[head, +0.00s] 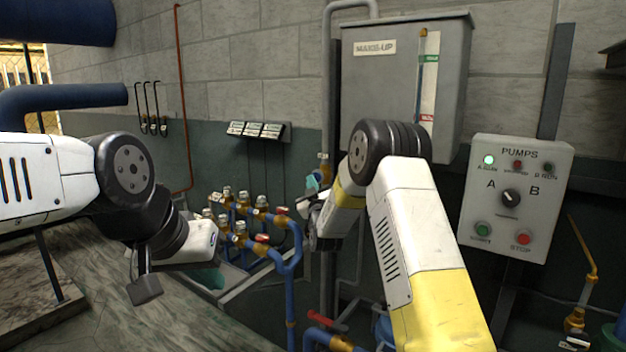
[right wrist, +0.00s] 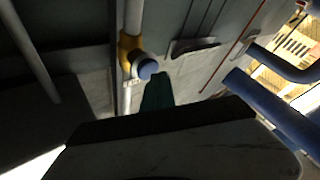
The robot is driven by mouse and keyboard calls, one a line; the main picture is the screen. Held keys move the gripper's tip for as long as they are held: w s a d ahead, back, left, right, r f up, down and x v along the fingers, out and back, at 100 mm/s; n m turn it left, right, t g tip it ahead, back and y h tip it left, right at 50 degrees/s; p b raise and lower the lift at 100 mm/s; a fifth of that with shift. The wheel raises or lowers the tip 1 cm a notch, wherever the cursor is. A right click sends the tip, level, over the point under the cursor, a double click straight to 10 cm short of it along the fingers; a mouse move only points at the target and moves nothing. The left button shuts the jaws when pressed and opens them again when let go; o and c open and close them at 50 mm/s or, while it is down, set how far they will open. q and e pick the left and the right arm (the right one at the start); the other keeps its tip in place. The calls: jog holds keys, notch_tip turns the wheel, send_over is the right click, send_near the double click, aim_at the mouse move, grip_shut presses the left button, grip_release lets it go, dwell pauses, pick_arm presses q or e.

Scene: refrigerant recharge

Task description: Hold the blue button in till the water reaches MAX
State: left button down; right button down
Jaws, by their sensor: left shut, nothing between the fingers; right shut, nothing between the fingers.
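The grey make-up tank (head: 385,85) hangs on the wall in the head view. Its sight gauge (head: 422,85) has a green label (head: 430,58) near the top and a red one (head: 427,117) near the bottom; I cannot make out the water level. The blue button (right wrist: 147,69) sits on a brass fitting (right wrist: 129,55) on a vertical pipe. My right gripper (head: 312,184) is shut and empty, just below the brass fitting in the head view. In the right wrist view its teal tip (right wrist: 157,88) is close beside the button; I cannot tell whether they touch. My left gripper (head: 145,290) is shut and empty at lower left.
Three small boxes (head: 254,131) hang on the wall. A grey bench top (head: 130,325) is at lower left.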

jog(key=shift+w+d, duration=0.35)
jog(key=shift+w, duration=0.1)
dwell(3.0)
jog(key=shift+s+a, duration=0.6)
jog(key=shift+s, duration=0.15)
jog(key=s+a, duration=0.1)
jog(key=s, duration=0.1)
jog(key=s+a, duration=0.2)
dwell(0.6)
